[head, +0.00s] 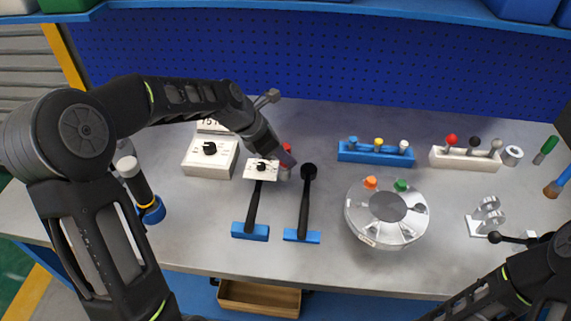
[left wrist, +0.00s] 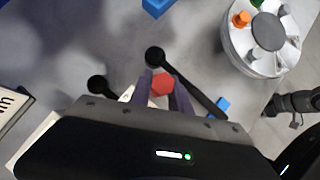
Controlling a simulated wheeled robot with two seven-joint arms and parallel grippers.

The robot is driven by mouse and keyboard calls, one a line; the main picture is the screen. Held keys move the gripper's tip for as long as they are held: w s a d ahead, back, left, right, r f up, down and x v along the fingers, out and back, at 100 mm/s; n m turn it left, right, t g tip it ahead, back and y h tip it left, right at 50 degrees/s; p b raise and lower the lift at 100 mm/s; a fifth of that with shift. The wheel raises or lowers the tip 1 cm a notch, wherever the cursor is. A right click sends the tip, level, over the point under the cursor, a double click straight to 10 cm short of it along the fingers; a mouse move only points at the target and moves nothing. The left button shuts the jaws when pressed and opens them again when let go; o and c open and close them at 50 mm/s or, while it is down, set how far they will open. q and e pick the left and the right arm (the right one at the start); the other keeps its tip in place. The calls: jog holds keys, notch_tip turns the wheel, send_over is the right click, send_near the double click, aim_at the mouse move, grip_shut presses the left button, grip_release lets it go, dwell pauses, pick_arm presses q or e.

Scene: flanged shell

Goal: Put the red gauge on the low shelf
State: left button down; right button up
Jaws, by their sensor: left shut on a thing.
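The red gauge (left wrist: 162,84) shows as a red hexagonal top between the two fingers of my left gripper (left wrist: 164,92) in the left wrist view. In the head view the gauge (head: 287,148) is a small red patch, mostly hidden by my left gripper (head: 286,162).
A white box with a knob (head: 209,158) stands left. A round flanged shell (head: 362,226), a blue rack (head: 375,155) and a white rack (head: 464,160) stand right. A blue shelf (head: 330,8) runs overhead.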

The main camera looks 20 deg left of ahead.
aim_at(285, 165)
pick_arm(q)
jog(key=shift+f, duration=1.85)
jog(key=shift+f, duration=0.15)
jog(key=c, duration=1.2)
grip_release()
jog(key=shift+a+r, duration=0.1)
jog(key=shift+r, duration=0.1)
jog(key=v, duration=1.1)
jog(key=shift+s+r, duration=0.2)
jog(key=shift+r, duration=0.15)
